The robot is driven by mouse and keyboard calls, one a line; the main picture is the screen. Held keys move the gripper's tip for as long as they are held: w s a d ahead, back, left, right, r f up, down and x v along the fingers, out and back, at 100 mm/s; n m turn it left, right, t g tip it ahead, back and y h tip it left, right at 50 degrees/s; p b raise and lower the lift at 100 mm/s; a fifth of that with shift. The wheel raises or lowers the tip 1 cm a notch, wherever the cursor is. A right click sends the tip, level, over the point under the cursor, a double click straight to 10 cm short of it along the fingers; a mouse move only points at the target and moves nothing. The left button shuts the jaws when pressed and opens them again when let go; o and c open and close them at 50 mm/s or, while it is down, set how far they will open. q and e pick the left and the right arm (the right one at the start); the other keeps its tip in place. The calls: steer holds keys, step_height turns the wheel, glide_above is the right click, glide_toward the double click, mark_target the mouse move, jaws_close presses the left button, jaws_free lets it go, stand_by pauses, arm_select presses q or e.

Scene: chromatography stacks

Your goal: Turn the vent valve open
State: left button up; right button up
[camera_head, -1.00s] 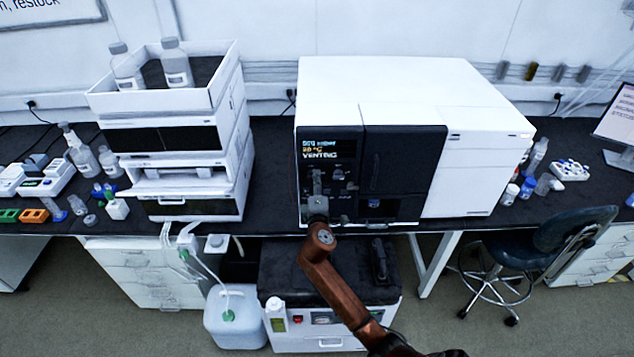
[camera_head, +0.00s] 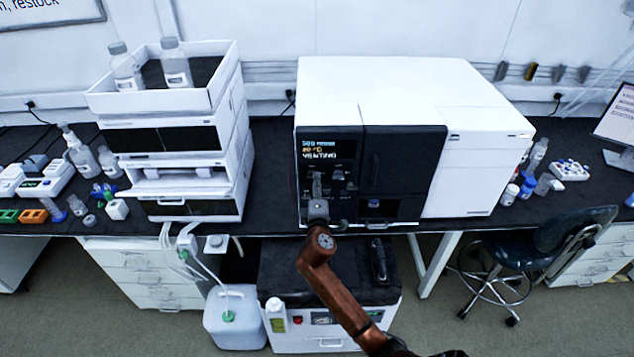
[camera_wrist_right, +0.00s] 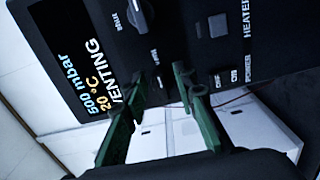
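The black control panel of the large white instrument (camera_head: 400,85) shows in the head view, with a lit display (camera_head: 319,149). In the right wrist view the display (camera_wrist_right: 88,80) reads 500 mbar, 20 °C and VENTING. In the head view my right gripper (camera_head: 317,185) covers part of the panel. My left gripper is out of view.
A rectangular dark switch (camera_wrist_right: 218,25) and HEATER and POWER labels lie right of the fingers. A stack of white modules (camera_head: 185,130) stands left of the instrument. A dark-topped cabinet (camera_head: 345,275) is below, beside a waste can (camera_head: 235,317). A stool (camera_head: 540,245) is at right.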

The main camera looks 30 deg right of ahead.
steer(key=v, duration=1.1)
steer(key=shift+d, duration=0.1)
